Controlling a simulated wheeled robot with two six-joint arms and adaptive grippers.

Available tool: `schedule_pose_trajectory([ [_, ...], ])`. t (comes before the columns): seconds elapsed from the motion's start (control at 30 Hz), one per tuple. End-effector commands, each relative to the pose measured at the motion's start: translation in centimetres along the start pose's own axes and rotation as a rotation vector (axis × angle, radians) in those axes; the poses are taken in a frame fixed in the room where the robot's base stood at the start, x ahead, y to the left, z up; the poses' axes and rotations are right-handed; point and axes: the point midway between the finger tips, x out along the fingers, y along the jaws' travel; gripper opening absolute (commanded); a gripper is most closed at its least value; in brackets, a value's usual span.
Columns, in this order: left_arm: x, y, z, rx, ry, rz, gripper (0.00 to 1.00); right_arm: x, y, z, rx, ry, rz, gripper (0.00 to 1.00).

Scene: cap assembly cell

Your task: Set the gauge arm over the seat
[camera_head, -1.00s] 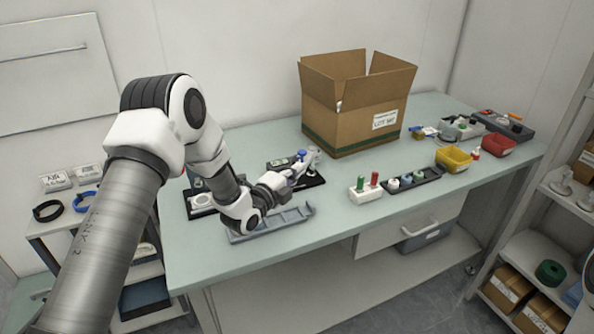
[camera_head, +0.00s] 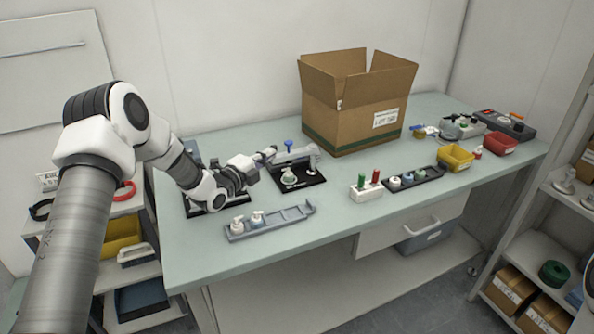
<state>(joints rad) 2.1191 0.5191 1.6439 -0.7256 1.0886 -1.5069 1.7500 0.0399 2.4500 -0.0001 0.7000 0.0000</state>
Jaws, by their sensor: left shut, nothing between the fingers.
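The gauge has a black base (camera_head: 312,178) near the middle of the bench. Its grey gauge arm (camera_head: 298,154) reaches left from a post at the right, with a blue knob (camera_head: 289,144) on top. A pale round part (camera_head: 288,175) sits on the base, in front of the arm in this view; it hides the seat's details. My left gripper (camera_head: 268,154) is shut and empty, close to the arm's left end. I cannot tell whether they touch. My right gripper is not in view.
A grey tray (camera_head: 285,219) with two small pump-topped pieces lies in front. A black fixture (camera_head: 207,207) is partly behind my arm. A cardboard box (camera_head: 340,118) stands behind, and a white block with green and red pegs (camera_head: 366,191) to the right. Bench between is clear.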

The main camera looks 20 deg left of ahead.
Motion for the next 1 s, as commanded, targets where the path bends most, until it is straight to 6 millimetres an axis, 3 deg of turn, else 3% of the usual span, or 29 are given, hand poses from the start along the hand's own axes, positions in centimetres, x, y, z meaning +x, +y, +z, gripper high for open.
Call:
schedule_pose_trajectory([
  [0.3, 0.6, 0.0, 1.5, -0.001, -0.001, -0.001, 0.00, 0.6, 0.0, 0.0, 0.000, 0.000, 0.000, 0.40],
  [0.8, 0.7, -0.1, 1.7, -0.001, -0.001, -0.001, 0.00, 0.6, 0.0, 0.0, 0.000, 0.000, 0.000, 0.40],
  [1.0, 0.7, -2.7, 1.7, 0.000, -0.001, -0.006, 0.00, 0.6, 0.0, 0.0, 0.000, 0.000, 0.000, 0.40],
])
